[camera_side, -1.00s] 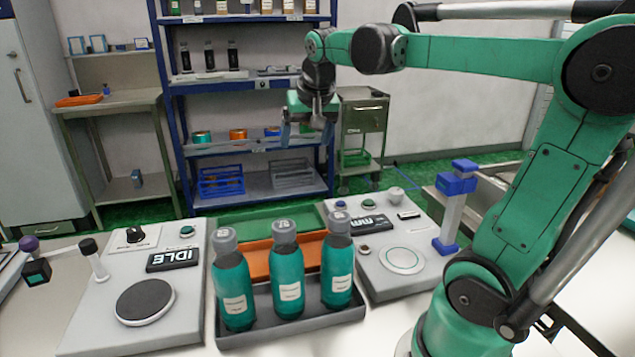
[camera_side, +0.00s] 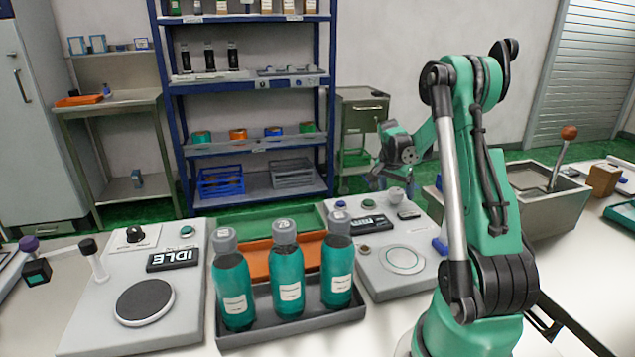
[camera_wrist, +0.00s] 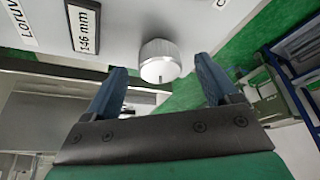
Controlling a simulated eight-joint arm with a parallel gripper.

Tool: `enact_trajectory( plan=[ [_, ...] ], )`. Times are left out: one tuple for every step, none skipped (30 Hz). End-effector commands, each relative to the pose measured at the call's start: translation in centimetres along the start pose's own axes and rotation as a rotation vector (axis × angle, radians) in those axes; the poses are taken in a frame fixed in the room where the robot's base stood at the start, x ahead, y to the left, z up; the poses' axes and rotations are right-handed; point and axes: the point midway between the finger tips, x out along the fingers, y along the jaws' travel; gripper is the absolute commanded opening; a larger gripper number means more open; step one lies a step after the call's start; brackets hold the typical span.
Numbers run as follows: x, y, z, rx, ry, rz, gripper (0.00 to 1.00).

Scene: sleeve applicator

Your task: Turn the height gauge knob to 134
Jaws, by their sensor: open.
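The height gauge knob (camera_wrist: 160,62) is a pale round knob on the grey panel of the right-hand station, centred ahead of my gripper in the wrist view. In the side view the knob (camera_side: 395,194) stands at the station's back edge. A small display (camera_wrist: 84,28) beside it reads 146 mm. My gripper (camera_wrist: 160,88) is open, with its two blue fingers apart, one on either side of the knob in the picture. I cannot tell whether they reach around it. In the side view my gripper (camera_side: 377,181) hangs just behind and left of the knob.
The right station carries a green button (camera_side: 368,203), a dark display (camera_side: 367,222) and a round plate (camera_side: 402,260). A dark tray (camera_side: 300,330) with three teal bottles stands to its left. Another station (camera_side: 190,260) reading IDLE is further left.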

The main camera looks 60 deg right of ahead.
Motion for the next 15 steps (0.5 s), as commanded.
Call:
enact_trajectory(
  plan=[
    [0.26, 0.00, 0.00, 0.000, 0.000, 0.000, 0.81],
    [0.34, 0.01, 0.01, 0.000, 0.000, 0.000, 0.81],
    [0.39, 0.01, 0.01, 0.000, 0.000, -0.001, 0.81],
    [0.41, 0.01, 0.02, 0.000, 0.000, -0.001, 0.81],
    [0.41, 0.01, 0.02, 0.000, 0.000, -0.001, 0.81],
    [0.40, 0.01, 0.02, 0.000, 0.000, -0.001, 0.81],
    [0.39, 0.00, 0.02, -0.001, 0.000, -0.001, 0.81],
    [0.38, 0.00, 0.02, -0.001, 0.000, -0.001, 0.81],
    [0.38, 0.00, 0.02, -0.001, 0.000, -0.001, 0.81],
    [0.37, 0.00, 0.02, -0.001, 0.000, -0.001, 0.72],
    [0.37, 0.00, 0.02, -0.001, 0.000, -0.001, 0.63],
    [0.37, -0.01, 0.02, -0.001, 0.000, -0.001, 0.52],
    [0.36, -0.01, 0.02, -0.001, 0.000, -0.001, 0.44],
    [0.36, -0.01, 0.02, -0.001, 0.000, -0.001, 0.35],
    [0.36, -0.01, 0.02, -0.001, 0.000, -0.001, 0.24]
  ],
)
